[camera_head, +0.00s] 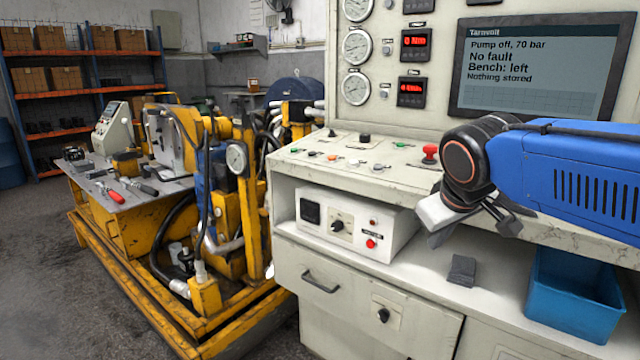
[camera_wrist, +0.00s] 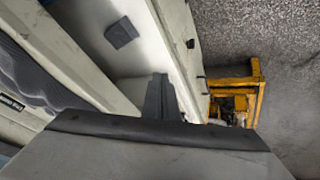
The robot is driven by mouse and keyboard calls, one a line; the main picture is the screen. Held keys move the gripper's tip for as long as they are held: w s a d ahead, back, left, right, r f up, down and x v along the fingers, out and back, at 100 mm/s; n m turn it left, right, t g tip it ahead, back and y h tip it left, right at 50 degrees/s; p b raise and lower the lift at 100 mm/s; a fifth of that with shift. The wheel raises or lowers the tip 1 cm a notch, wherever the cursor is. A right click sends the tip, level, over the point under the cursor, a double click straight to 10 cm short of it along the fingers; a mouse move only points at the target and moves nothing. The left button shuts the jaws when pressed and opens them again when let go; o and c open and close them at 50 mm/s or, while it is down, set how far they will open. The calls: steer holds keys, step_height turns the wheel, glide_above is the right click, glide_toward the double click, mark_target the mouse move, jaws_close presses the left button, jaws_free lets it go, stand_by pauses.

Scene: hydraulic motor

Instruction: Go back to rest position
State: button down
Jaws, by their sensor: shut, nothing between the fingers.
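My gripper (camera_head: 507,222) hangs below the dark wrist joint at the right of the head view, in front of the control bench and above its lower shelf. Its dark fingers (camera_wrist: 160,97) stand together in the wrist view, shut and with nothing seen between them. My blue arm reaches in from the right edge. The control bench (camera_head: 340,170) carries buttons, a red mushroom knob (camera_head: 430,152) and a screen (camera_head: 540,95) reading "Pump off, 70 bar", "No fault", "Bench: left", "Nothing stored".
A small dark grey piece (camera_head: 462,270) lies on the lower shelf; the wrist view shows it too (camera_wrist: 122,32). A blue bin (camera_head: 572,300) stands right of it. A white box (camera_head: 350,220) sits left. The yellow hydraulic rig (camera_head: 130,275) fills the left; grey floor (camera_head: 40,270) is clear.

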steer(key=s+d+f+m+g, duration=0.1)
steer(key=s+d+f+m, duration=0.1)
steer(key=s+f, duration=0.6)
steer(key=s+d+f+m+y, duration=0.1)
steer(key=s+d+f+m, duration=0.1)
steer(key=s+f, duration=0.6)
steer(key=shift+s+d+g, duration=0.4)
steer(key=shift+s+d, duration=0.45)
steer(key=shift+s, duration=0.15)
steer(key=c, duration=2.4)
jaws_free()
steer(key=shift+c, duration=0.2)
